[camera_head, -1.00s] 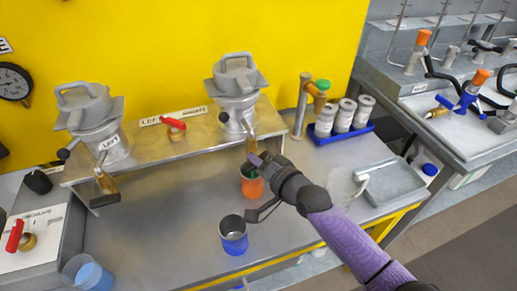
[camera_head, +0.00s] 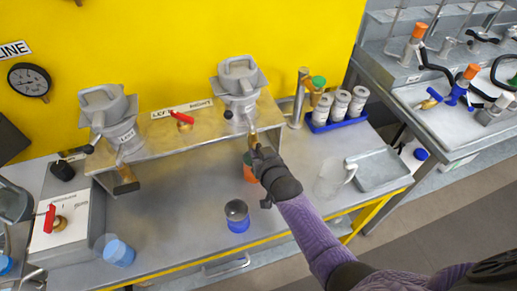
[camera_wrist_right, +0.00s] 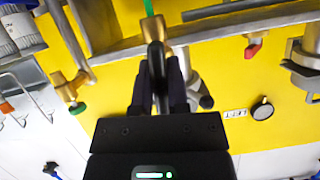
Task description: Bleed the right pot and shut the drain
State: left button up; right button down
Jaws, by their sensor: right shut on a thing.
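The right pot (camera_head: 238,85) stands on the raised metal shelf (camera_head: 185,130), with its short drain pipe (camera_head: 252,137) hanging at the front. My right gripper (camera_head: 259,152) is at the lower end of that pipe. In the right wrist view, its fingers (camera_wrist_right: 160,75) are shut around a dark slim part, with a green piece (camera_wrist_right: 150,8) just beyond. Whether this part is the drain's handle cannot be told. An orange cup (camera_head: 249,174) sits below, partly hidden by the gripper. A red lever (camera_head: 181,117) sits between the LEFT and RIGHT labels. My left gripper is out of view.
The left pot (camera_head: 104,107) stands at the shelf's left end. A blue-based metal cup (camera_head: 237,217) and a blue-bottomed clear cup (camera_head: 119,252) stand in front. White bottles in a blue rack (camera_head: 333,122), a clear jug (camera_head: 333,178) and a metal tray (camera_head: 378,170) are at right.

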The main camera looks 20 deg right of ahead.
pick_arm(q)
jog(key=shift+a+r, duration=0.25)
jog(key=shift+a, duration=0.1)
pick_arm(e)
jog(key=shift+n+h, duration=0.4)
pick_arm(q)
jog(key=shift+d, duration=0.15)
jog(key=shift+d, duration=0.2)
pick_arm(e)
jog(key=c, duration=0.6)
grip_release()
pick_arm(q)
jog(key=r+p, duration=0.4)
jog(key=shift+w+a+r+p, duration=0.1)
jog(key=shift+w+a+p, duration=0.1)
jog(key=shift+p, duration=0.1)
pick_arm(e)
jog(key=v, duration=1)
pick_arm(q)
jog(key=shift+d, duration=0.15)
